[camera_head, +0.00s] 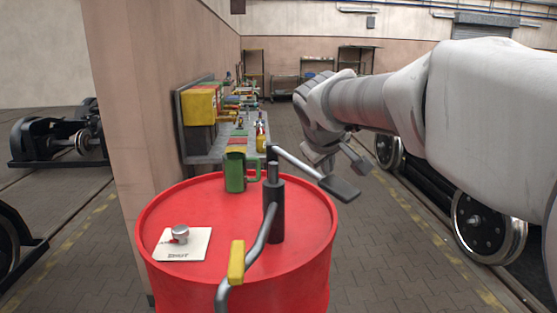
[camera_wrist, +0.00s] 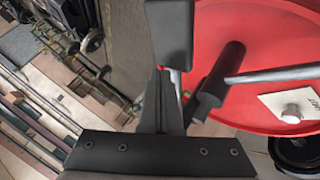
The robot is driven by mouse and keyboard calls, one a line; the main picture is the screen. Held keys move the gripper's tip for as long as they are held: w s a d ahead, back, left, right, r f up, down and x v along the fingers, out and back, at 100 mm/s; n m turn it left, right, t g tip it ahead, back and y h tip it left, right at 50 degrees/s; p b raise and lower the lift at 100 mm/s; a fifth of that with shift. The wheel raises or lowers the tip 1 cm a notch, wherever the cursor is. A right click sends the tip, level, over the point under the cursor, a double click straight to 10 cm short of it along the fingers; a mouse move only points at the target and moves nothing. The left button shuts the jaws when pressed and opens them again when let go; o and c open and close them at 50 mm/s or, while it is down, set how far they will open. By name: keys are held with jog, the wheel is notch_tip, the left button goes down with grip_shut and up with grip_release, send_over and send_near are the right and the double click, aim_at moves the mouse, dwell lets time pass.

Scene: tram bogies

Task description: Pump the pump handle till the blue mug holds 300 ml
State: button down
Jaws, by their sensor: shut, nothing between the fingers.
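The pump (camera_head: 274,210) stands upright on a red drum, with a dark column and a grey spout (camera_head: 263,240) bending down toward the front. The pump handle (camera_head: 298,163) is a grey lever sloping down to the right from the pump top, ending in a dark flat grip (camera_head: 340,188). That grip (camera_wrist: 170,35) looms close in the wrist view. My gripper (camera_head: 358,162) is shut and empty, just above and beside the grip; I cannot tell whether they touch. I see no blue mug in either view. A green mug (camera_head: 235,173) stands at the drum's back.
The red drum (camera_head: 160,205) carries a white card (camera_head: 195,247) with a silver knob (camera_head: 180,233). A yellow piece (camera_head: 237,262) sits on the spout. A cluttered bench (camera_head: 215,145) stands along the wall behind. Wheelsets (camera_head: 485,222) stand to the right beyond open floor.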

jog(key=shift+f+b, duration=0.7)
jog(key=shift+f, duration=0.2)
dwell(0.4)
jog(key=shift+r, duration=0.1)
jog(key=shift+r+p, duration=2.6)
jog(key=shift+r, duration=0.7)
notch_tip(320, 180, up, 5)
jog(key=p, duration=0.4)
jog(key=m+g+y, duration=0.1)
jog(key=m, duration=0.2)
send_near(326, 179)
jog(key=s+d, duration=0.3)
jog(key=s, duration=0.5)
jog(key=s+a+f+m+g+y, duration=0.1)
jog(key=s+f+m+g+y, duration=0.1)
jog(key=s+f, duration=0.7)
jog(key=s, duration=0.5)
jog(key=shift+a, duration=0.3)
